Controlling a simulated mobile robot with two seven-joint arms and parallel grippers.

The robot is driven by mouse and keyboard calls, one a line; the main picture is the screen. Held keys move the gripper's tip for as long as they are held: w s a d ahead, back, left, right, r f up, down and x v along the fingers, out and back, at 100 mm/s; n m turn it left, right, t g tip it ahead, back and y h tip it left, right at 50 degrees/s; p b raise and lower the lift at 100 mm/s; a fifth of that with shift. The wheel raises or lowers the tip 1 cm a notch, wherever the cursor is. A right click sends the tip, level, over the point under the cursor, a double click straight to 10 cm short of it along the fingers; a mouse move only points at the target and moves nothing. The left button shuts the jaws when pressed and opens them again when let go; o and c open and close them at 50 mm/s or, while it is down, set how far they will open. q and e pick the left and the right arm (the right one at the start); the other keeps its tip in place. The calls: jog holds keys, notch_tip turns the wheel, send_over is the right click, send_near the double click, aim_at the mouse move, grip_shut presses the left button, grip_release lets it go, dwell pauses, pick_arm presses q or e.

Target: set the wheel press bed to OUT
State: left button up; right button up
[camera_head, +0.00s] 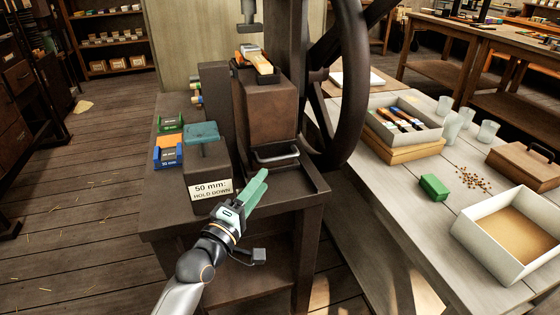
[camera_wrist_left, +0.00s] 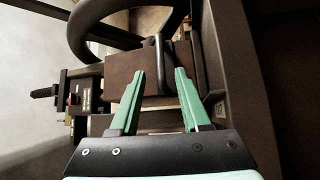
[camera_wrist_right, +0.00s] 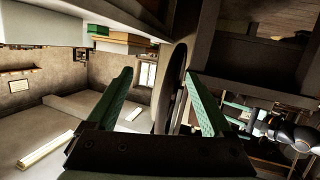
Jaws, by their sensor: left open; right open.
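The press bed (camera_head: 268,108) is a rusty brown block standing on the dark press table, with a metal bar handle (camera_head: 277,155) low on its front. The handle also shows in the left wrist view (camera_wrist_left: 159,52), between and beyond my fingertips. My left gripper (camera_head: 262,177) has green fingers and is open, just in front of the handle and apart from it. In the left wrist view my left gripper (camera_wrist_left: 160,75) is empty. My right gripper (camera_wrist_right: 160,85) is open and empty in its own view, beside the dark wheel, and does not show in the head view. No OUT marking is readable.
The large dark handwheel (camera_head: 350,90) stands right of the bed. A block labelled "50 mm: HOLD DOWN" (camera_head: 212,189) with a teal pad (camera_head: 201,132) stands at left. A pale bench (camera_head: 400,215) at right carries a white tray (camera_head: 512,240), a green block (camera_head: 434,187) and several cups.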

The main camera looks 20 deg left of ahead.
aim_at(281, 158)
pick_arm(q)
jog(key=b+x, duration=0.1)
jog(key=x, duration=0.8)
jog(key=shift+w+b, duration=0.15)
jog(key=shift+b, duration=0.2)
jog(key=shift+w+d, duration=0.15)
jog(key=shift+w, duration=0.25)
pick_arm(e)
notch_tip(281, 158, up, 11)
jog(key=w+n+t+y, duration=0.1)
jog(key=n+t+y, duration=0.1)
jog(key=t, duration=0.2)
jog(key=shift+a, duration=0.2)
jog(key=shift+f, duration=0.1)
pick_arm(q)
grip_shut()
